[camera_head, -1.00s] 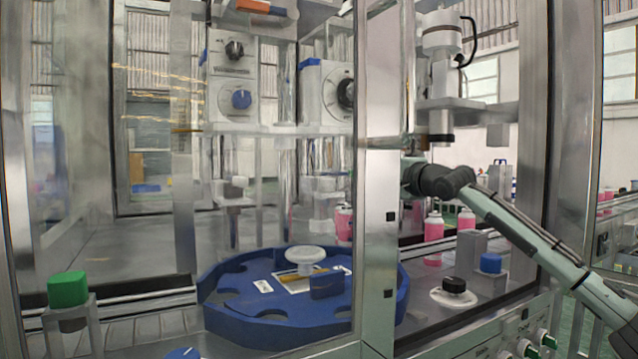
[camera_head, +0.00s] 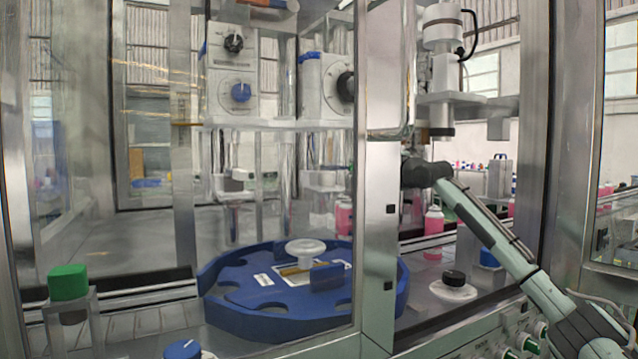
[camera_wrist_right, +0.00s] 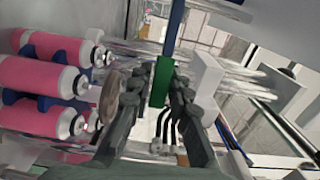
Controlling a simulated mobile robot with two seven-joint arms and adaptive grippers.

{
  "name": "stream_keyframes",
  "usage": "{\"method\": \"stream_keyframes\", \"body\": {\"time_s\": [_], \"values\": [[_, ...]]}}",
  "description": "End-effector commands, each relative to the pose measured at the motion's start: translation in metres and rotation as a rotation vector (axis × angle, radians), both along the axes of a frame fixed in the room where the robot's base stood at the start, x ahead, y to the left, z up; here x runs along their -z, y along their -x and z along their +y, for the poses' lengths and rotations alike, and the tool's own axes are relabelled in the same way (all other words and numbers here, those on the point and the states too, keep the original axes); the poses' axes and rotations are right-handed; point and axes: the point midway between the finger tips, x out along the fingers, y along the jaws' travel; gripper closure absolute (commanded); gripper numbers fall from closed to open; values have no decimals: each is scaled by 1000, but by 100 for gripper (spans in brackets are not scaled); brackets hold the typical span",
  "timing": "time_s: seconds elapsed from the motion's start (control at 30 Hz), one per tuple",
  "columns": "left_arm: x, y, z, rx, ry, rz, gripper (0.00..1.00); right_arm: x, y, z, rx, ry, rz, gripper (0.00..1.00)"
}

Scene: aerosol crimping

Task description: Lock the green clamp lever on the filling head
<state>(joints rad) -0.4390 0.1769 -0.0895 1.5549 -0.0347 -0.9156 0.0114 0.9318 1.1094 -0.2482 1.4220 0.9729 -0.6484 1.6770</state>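The green clamp lever (camera_wrist_right: 160,85) stands between the two fingers of my right gripper (camera_wrist_right: 162,80) in the right wrist view. The fingers are close together and flank the lever on both sides, apparently touching it. In the head view my right arm reaches in from the right, and its gripper is hidden behind the upright metal post. The filling head (camera_head: 232,190) shows behind the clear panel. A small green-and-white part is there, but I cannot tell whether it is the lever. My left gripper is not in view.
A blue rotary table (camera_head: 245,318) with round pockets sits below the filling head. A pink bottle (camera_head: 433,236) stands right of the metal post (camera_head: 379,230). A green button (camera_head: 68,282) is at the left.

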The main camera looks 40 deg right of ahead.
Motion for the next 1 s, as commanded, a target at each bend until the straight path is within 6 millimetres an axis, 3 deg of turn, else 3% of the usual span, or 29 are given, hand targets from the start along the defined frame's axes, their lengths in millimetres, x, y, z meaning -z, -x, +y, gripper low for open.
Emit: {"method": "stream_keyframes", "body": {"time_s": [0.1,0.57,1.0], "values": [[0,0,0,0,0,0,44,0,0,0,0,0,0,100],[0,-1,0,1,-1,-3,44,1,1,0,0,0,0,100],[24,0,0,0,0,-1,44,2,22,13,-2,0,-1,100]]}}
